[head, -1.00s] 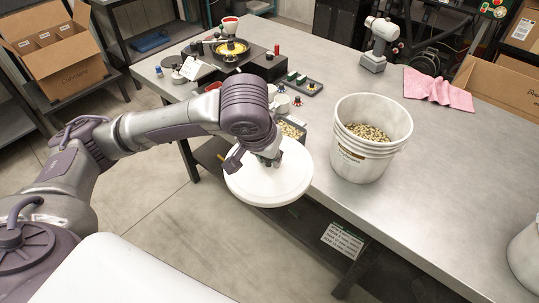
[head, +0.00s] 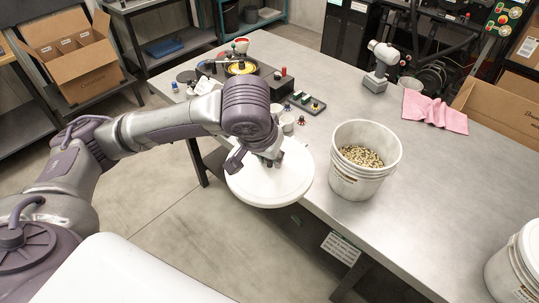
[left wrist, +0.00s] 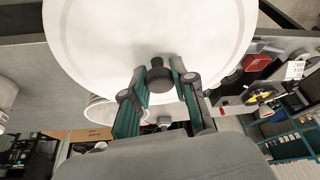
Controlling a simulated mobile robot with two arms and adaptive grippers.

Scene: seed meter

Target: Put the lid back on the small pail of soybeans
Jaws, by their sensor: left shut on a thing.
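The small white pail (head: 352,180) stands upright and open on the table, with beige beans (head: 362,156) visible inside. My left gripper (head: 271,157) is shut on the dark knob (left wrist: 158,75) of a round white lid (head: 268,187). In the left wrist view the lid (left wrist: 150,28) fills the top middle, with the fingers on either side of the knob. The lid hangs roughly level by the table's near edge, left of the pail and apart from it. My right gripper is not in view.
A second white pail (head: 509,272) with a lid stands at the lower right. A pink cloth (head: 435,112), a cordless tool (head: 381,68) and small parts on a dark tray (head: 308,105) lie farther back. The table (head: 440,190) right of the open pail is clear.

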